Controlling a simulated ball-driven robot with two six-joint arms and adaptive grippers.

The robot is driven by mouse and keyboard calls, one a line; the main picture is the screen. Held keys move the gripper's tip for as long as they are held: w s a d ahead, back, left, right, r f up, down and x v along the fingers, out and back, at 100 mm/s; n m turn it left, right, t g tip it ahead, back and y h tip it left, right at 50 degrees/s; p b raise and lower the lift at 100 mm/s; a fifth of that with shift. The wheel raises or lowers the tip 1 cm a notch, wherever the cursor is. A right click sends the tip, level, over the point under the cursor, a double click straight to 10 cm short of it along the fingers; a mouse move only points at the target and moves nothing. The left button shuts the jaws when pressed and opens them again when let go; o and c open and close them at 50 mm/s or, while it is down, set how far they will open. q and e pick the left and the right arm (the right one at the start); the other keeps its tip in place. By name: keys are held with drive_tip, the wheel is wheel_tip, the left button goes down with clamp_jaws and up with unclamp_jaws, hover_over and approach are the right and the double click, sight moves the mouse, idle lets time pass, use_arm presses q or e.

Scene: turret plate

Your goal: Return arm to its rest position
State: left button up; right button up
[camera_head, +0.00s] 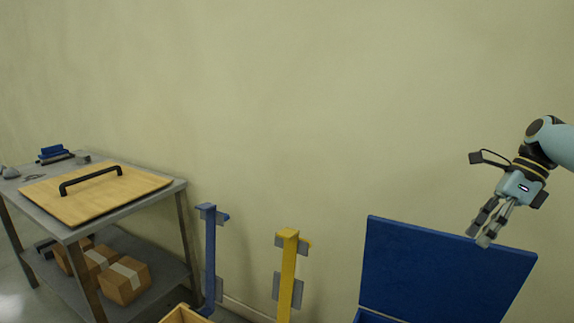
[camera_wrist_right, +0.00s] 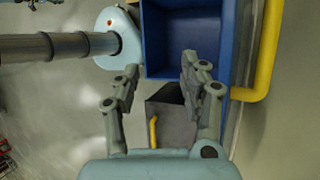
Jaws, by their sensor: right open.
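My right gripper (camera_head: 482,232) hangs from my right arm at the right of the head view, in front of the raised blue lid. In the right wrist view its two fingers (camera_wrist_right: 155,90) are spread apart with nothing between them. Below the fingers, a blue open box (camera_wrist_right: 188,40) and a dark grey container (camera_wrist_right: 172,122) with a small yellow handle show. My left gripper is in neither view.
A blue lid (camera_head: 430,270) stands upright at the lower right. A yellow post (camera_head: 287,275) and a blue post (camera_head: 210,255) stand by the wall. At left, a metal table (camera_head: 165,198) holds a wooden plate (camera_head: 100,195) with a black handle; cardboard boxes (camera_head: 124,280) sit below.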

drive_tip(key=s+a+f+g+h+b, duration=0.1)
drive_tip(key=s+a+f+g+b, duration=0.15)
drive_tip(key=s+f, duration=1.15)
drive_tip(key=s+a+f+g+b, duration=0.2)
drive_tip(key=s+a+f, duration=0.2)
drive_tip(key=s+f, duration=0.95)
drive_tip(key=s+a+f+n+t+h+b, duration=0.1)
drive_tip(key=s+a+f+n+h+b, duration=0.15)
drive_tip(key=s+f+n, duration=0.95)
drive_tip(key=s+a+f+n+t+h+b, duration=0.1)
drive_tip(key=s+a+f+n+h+b, duration=0.3)
drive_tip(key=s+f, duration=1.55)
use_arm(q)
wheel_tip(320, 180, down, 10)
drive_tip(key=p, duration=0.1)
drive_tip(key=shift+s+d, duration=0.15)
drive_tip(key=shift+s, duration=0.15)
use_arm(e)
drive_tip(key=w+d+r+n+t, duration=0.1)
drive_tip(key=w+n+t, duration=0.3)
drive_tip(key=n, duration=0.5)
drive_tip(key=shift+w+d+n+y, duration=0.3)
drive_tip(key=shift+w+d+y, duration=0.05)
drive_tip(key=shift+w+d, duration=0.6)
